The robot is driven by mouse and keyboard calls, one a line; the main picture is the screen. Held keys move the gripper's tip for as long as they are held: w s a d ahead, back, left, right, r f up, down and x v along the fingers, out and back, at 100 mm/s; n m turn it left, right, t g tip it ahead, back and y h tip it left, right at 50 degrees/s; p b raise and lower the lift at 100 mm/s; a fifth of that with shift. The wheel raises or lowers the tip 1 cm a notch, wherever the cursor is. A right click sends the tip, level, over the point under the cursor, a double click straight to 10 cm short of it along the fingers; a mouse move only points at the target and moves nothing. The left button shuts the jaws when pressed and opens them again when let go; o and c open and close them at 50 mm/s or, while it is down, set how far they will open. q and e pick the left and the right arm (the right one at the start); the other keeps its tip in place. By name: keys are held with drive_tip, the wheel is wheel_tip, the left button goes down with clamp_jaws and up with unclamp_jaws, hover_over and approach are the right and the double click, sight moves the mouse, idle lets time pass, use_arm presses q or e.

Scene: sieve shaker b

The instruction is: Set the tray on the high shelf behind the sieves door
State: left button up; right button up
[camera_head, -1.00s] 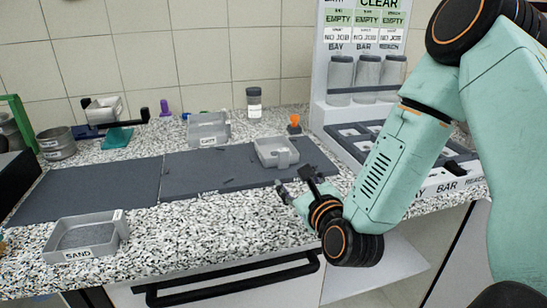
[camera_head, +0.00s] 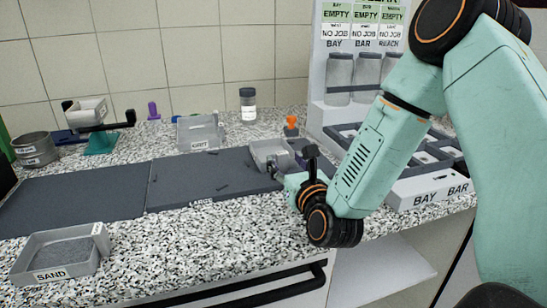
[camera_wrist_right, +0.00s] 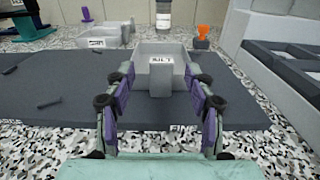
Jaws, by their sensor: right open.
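A small grey tray (camera_head: 262,149) stands on the right part of the dark mat; its label reads SILT in the right wrist view (camera_wrist_right: 143,52). A grey block-like handle (camera_wrist_right: 161,81) projects from its near side. My right gripper (camera_head: 287,165) is at the tray's near right side, and its open fingers (camera_wrist_right: 160,92) lie on either side of the handle. I cannot tell whether they touch it. A GRIT tray (camera_head: 199,131) stands behind the mat, and a SAND tray (camera_head: 60,255) at the front left. The sieves door and high shelf are not seen. My left gripper is not in view.
An orange-topped item (camera_head: 291,125) and a lidded jar (camera_head: 248,105) stand behind the SILT tray. A rack with jars and a BAY BAR tray (camera_head: 430,190) is at the right. Dark fragments lie on the dark mat (camera_head: 90,195). Round sieves (camera_head: 35,150) stand far left.

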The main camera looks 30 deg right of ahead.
sight(283, 157)
drive_tip(key=x, duration=0.2)
drive_tip(key=shift+w+d+f, duration=0.15)
drive_tip(key=shift+w+d, duration=0.1)
drive_tip(key=shift+d, duration=0.05)
drive_tip(key=shift+w, duration=0.2)
drive_tip(key=shift+a+r, duration=0.1)
drive_tip(key=shift+r, duration=0.2)
drive_tip(key=shift+w+f, duration=0.15)
drive_tip(key=shift+w, duration=0.05)
drive_tip(key=shift+c, duration=1.2)
drive_tip(key=shift+s, duration=0.2)
drive_tip(key=c, duration=0.5)
drive_tip(key=shift+w, duration=0.1)
clamp_jaws()
